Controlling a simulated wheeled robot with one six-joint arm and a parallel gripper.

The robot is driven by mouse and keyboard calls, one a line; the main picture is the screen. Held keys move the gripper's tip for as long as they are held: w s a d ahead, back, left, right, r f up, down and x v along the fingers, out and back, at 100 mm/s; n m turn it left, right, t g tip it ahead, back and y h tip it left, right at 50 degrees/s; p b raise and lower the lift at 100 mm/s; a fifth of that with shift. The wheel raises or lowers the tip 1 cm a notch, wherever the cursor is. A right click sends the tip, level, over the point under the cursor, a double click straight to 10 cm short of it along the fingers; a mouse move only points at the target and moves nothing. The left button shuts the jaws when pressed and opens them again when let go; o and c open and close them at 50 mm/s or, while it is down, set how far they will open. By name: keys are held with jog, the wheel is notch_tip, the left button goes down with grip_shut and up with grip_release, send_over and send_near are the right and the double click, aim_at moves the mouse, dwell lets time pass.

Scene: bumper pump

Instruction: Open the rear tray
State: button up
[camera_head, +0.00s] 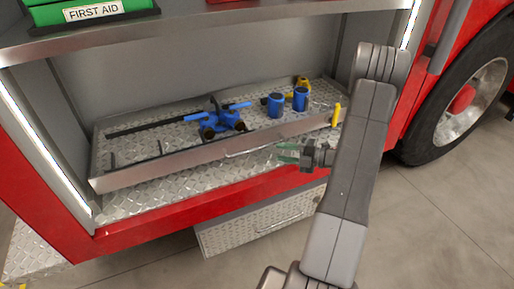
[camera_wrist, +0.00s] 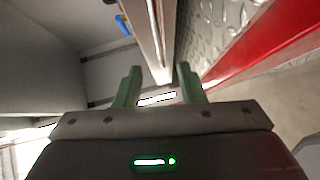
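A metal tray (camera_head: 150,176) with a low front wall lies in the open truck compartment. A thin bar handle (camera_head: 250,151) runs along its front wall. My gripper (camera_head: 284,153) has green fingers and is just right of the handle, in front of the tray wall. In the wrist view, the fingers of my gripper (camera_wrist: 160,78) are apart, with the tray's front wall (camera_wrist: 160,40) beyond them. A pale bar shows between the fingers; I cannot tell whether it is the handle. No contact is clear.
Blue tools (camera_head: 222,120), blue cylinders (camera_head: 300,99) and a yellow item stand in the tray. A diamond-plate drawer (camera_head: 225,238) with a handle is below the red sill. A green first aid case (camera_head: 90,12) is on the shelf above. A wheel (camera_head: 465,100) is at right.

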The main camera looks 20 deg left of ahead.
aim_at(259, 149)
jog(key=a, duration=0.3)
jog(key=a+f+b, duration=0.1)
jog(key=a, duration=0.3)
jog(key=s+a, duration=0.1)
jog(key=a, duration=0.2)
jog(key=shift+a+f, duration=0.25)
jog(key=shift+a, duration=0.05)
grip_shut()
